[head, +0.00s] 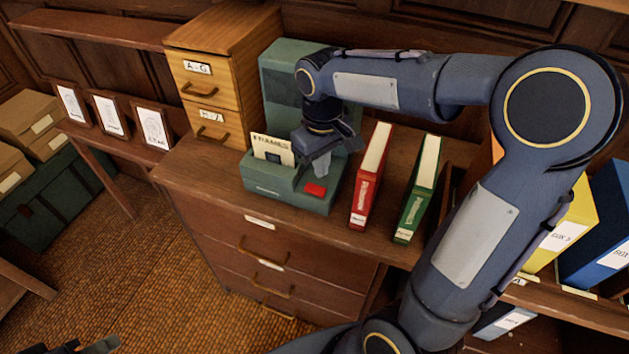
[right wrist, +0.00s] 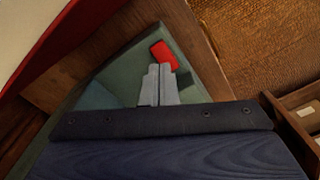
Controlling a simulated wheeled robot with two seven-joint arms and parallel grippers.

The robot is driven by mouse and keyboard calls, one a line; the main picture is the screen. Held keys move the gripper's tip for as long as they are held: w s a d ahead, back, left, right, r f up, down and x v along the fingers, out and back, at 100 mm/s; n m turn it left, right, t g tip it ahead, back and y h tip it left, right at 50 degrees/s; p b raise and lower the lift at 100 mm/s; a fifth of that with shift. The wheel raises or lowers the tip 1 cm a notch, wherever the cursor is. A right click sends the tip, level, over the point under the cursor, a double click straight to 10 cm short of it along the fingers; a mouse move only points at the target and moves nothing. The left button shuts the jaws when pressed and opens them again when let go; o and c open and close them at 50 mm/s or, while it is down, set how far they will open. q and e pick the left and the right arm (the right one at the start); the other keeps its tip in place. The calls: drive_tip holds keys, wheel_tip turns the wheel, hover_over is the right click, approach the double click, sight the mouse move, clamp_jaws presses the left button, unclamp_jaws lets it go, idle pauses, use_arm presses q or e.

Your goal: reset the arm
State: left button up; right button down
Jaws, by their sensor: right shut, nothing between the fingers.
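My right arm reaches across the head view from the right. My right gripper (head: 316,172) hangs over the green machine (head: 262,183), close to its red button (head: 315,189). In the right wrist view the two grey fingers (right wrist: 158,86) are together and empty, with the red button (right wrist: 164,56) just beyond their tips. I cannot tell whether they touch the machine. A card reading "FRAMES" (head: 272,148) stands in the machine. Part of what looks like my left gripper (head: 95,346) shows at the bottom left edge; its jaws are not clear.
A wooden file cabinet (head: 217,68) stands left of the machine. A red binder (head: 371,178) and a green binder (head: 418,188) stand upright to its right. Yellow (head: 570,222) and blue (head: 603,233) binders are farther right, partly behind my arm. Framed drawings (head: 110,118) line the left shelf.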

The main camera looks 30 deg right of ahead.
drive_tip(key=shift+r+p, duration=0.5)
drive_tip(key=shift+r, duration=0.35)
drive_tip(key=s+a+m+t+y, duration=0.2)
drive_tip(key=s, duration=0.6)
drive_tip(key=s+a+m+t+y, duration=0.1)
drive_tip(key=s+a+m+t, duration=0.1)
drive_tip(key=s, duration=0.7)
drive_tip(key=shift+r+t+y, duration=0.3)
drive_tip(key=shift+t+y, duration=0.1)
drive_tip(key=shift+t, duration=0.4)
